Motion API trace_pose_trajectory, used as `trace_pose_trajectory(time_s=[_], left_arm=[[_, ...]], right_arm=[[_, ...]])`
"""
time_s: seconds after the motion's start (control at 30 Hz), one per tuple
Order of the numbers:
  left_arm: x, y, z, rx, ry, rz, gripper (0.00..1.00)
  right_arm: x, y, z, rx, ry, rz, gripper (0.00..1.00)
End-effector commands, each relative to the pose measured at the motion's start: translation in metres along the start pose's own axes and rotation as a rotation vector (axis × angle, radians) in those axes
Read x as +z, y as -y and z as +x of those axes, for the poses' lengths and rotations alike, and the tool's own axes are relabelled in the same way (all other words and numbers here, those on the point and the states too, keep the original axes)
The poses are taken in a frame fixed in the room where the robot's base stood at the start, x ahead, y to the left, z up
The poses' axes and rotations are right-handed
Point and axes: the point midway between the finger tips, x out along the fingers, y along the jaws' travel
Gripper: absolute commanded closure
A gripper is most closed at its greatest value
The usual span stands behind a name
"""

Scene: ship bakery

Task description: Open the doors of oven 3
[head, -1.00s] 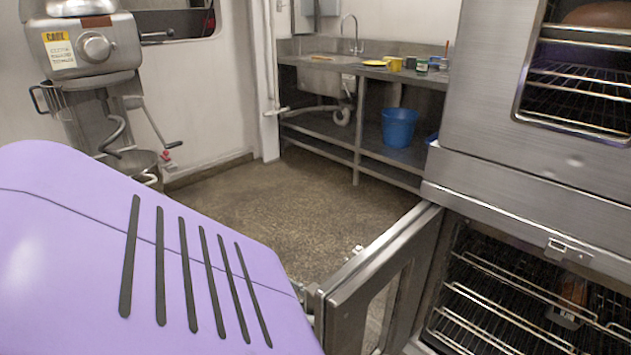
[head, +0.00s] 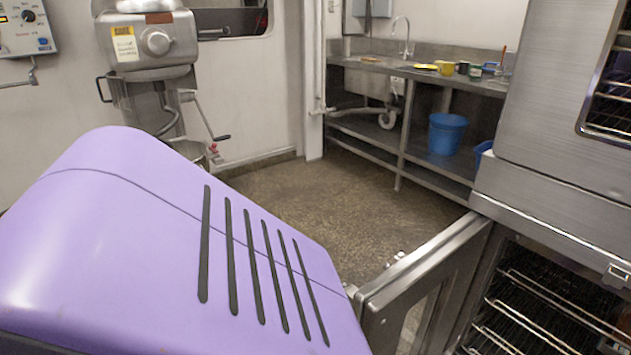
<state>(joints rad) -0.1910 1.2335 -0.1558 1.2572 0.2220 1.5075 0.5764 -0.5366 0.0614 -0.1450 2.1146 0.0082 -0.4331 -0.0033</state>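A steel oven stack stands at the right in the head view. The upper oven (head: 545,110) has a window showing wire racks, and its door looks shut. The lower oven (head: 545,300) stands open, with wire racks inside. Its left door (head: 430,280) is swung outward, and its window frame shows. I cannot read which oven is number 3. A large purple part of my own body covers the lower left and hides the near end of the door. Neither of my grippers shows.
A steel sink counter (head: 455,85) stands at the back, with a blue bucket (head: 447,133) on its lower shelf. A mixer (head: 155,60) stands at the back left. The speckled floor (head: 320,205) between them is clear.

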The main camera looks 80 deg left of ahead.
Motion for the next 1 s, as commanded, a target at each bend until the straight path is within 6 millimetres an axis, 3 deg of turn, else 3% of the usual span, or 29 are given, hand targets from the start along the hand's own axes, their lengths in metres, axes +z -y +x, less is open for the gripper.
trace_pose_trajectory(time_s=[0.2, 0.4, 0.6, 1.0], left_arm=[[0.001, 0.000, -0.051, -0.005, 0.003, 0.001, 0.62], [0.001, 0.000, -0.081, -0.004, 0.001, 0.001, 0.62], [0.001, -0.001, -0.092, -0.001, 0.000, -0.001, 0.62], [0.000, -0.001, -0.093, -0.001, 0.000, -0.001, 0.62]], right_arm=[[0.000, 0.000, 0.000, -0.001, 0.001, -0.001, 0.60], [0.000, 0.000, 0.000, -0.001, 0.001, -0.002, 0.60], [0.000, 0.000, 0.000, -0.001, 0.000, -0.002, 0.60], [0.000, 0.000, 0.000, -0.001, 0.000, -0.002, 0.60]])
